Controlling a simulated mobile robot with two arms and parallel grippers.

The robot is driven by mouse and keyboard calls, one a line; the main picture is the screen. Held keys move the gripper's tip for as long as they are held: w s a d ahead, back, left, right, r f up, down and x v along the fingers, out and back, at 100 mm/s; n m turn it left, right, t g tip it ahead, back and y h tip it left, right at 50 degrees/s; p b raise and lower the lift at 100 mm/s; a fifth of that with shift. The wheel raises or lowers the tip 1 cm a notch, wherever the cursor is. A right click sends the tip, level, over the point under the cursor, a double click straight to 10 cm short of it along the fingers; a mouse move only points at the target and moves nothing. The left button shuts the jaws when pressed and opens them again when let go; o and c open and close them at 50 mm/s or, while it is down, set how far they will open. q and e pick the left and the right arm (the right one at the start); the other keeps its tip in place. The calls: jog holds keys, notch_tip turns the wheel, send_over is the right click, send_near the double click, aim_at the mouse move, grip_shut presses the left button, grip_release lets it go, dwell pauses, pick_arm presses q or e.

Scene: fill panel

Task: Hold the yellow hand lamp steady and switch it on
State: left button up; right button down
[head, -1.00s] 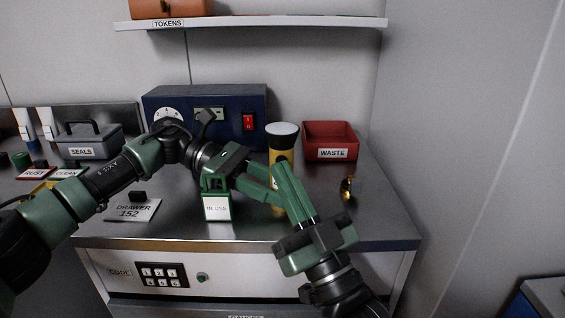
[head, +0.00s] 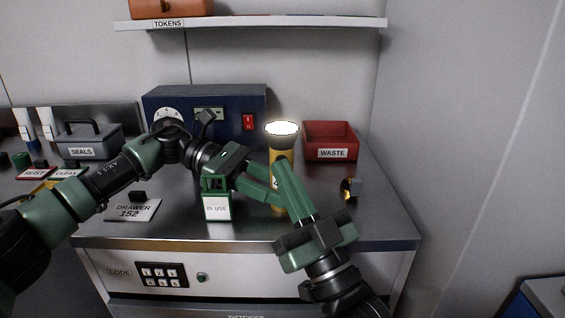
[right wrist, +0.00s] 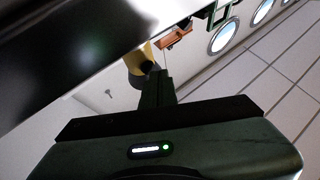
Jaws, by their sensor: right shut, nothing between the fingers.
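The yellow hand lamp (head: 273,167) stands upright near the front right of the metal worktop, and its top lens (head: 282,128) glows bright white. My left gripper (head: 277,192) reaches it from the left, its fingers closed around the lamp's body; the far finger ends are partly hidden. My right gripper (head: 280,165) is shut and empty, its fingertips at the front of the lamp's upper body, hiding part of it and its switch. In the right wrist view the lamp (right wrist: 135,58) shows just beyond the shut fingers (right wrist: 156,75).
A blue panel box (head: 170,98) with dial and red switch is behind my left arm. An IN USE tag (head: 216,208) stands left of the lamp. A small brass-and-grey item (head: 350,188) lies to the right.

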jog(key=shift+s, duration=0.75)
jog(key=s, duration=0.6)
pick_arm(q)
jog(key=o, duration=1.1)
jog(key=shift+c, duration=0.2)
